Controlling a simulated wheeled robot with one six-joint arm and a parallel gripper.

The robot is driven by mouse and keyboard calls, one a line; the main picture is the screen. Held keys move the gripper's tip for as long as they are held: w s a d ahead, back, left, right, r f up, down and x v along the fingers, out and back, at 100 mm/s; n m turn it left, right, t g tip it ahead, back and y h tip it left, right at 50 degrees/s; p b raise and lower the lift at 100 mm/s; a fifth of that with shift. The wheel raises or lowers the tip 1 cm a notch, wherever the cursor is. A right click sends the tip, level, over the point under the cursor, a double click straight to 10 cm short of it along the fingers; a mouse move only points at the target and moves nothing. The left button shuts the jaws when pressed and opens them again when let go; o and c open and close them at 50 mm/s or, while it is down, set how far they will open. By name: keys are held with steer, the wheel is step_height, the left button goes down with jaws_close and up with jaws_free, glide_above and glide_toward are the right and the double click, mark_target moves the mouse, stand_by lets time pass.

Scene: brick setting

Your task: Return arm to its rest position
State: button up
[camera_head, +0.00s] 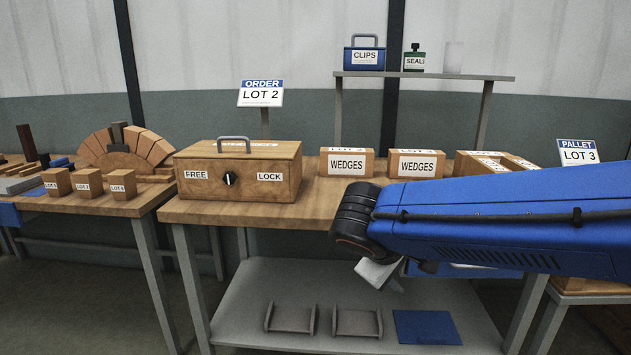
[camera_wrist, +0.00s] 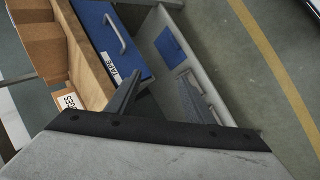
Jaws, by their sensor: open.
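My blue arm (camera_head: 500,222) reaches in from the right of the head view, in front of the middle bench, and bends down at a black joint. My gripper is mostly hidden behind the arm there. In the wrist view my gripper (camera_wrist: 162,98) shows two dark fingers spread apart, with nothing held between them. The fingers point past a blue drawer front (camera_wrist: 112,42) with a metal handle, towards the grey lower shelf and the floor.
The middle bench (camera_head: 250,212) holds a wooden FREE/LOCK box (camera_head: 238,175) and WEDGES boxes (camera_head: 346,162). The lower shelf (camera_head: 265,285) has two grey cradles (camera_head: 290,318) and a blue mat (camera_head: 427,327). A left bench carries a brick arch (camera_head: 125,145). Floor at front left is clear.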

steer(key=s+d+f+m+y, duration=0.3)
steer(key=s+d+f, duration=0.1)
steer(key=s, duration=0.4)
steer(key=s+d+f+m+g+y, duration=0.1)
steer(key=s+d+f+m+y, duration=0.1)
steer(key=s+d, duration=0.4)
steer(key=shift+s+d+f+m+y, duration=0.15)
steer(key=shift+s+f+m+y, duration=0.25)
steer(key=shift+s+f+m, duration=0.75)
steer(key=shift+s+r, duration=0.15)
steer(key=shift+r, duration=0.1)
